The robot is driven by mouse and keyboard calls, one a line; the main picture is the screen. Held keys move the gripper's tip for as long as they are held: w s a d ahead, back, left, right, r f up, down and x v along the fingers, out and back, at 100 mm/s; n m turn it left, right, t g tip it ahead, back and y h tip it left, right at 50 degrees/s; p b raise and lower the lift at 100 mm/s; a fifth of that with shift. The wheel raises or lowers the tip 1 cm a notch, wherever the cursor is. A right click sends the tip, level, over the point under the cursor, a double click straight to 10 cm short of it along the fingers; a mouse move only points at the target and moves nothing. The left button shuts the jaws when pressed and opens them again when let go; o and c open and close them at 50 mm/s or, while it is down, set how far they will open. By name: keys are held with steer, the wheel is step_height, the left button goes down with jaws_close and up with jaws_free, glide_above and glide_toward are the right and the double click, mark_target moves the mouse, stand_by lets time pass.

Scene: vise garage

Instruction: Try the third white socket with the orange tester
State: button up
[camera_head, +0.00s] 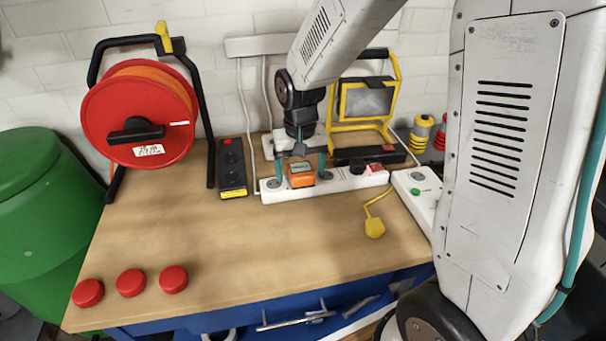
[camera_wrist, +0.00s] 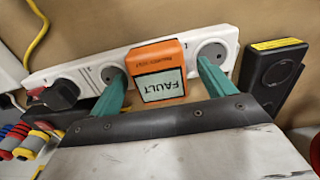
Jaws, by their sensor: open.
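The white socket strip (camera_head: 340,182) lies along the back of the bench, and also shows in the wrist view (camera_wrist: 85,72). The orange tester (camera_head: 301,181) sits on it, at the second position from the left in the head view. In the wrist view the tester's (camera_wrist: 155,52) screen reads FAULT. An empty socket (camera_wrist: 211,49) is on one side of it and another (camera_wrist: 110,74) on the other. A black plug (camera_wrist: 60,95) fills the place beyond that one. My gripper (camera_head: 301,170) is open, its teal fingers on either side of the tester with gaps.
A black socket strip (camera_head: 233,168) with a yellow label stands left of the white strip. A white box (camera_head: 415,193) with a green button is at right. A yellow plug (camera_head: 374,228) lies in front. A red reel (camera_head: 139,117) and work lamp (camera_head: 368,103) stand behind. The middle bench is clear.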

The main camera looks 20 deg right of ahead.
mark_target(300, 168)
stand_by(0.3)
steer(key=c, duration=1.6)
steer(key=shift+r, duration=3.05)
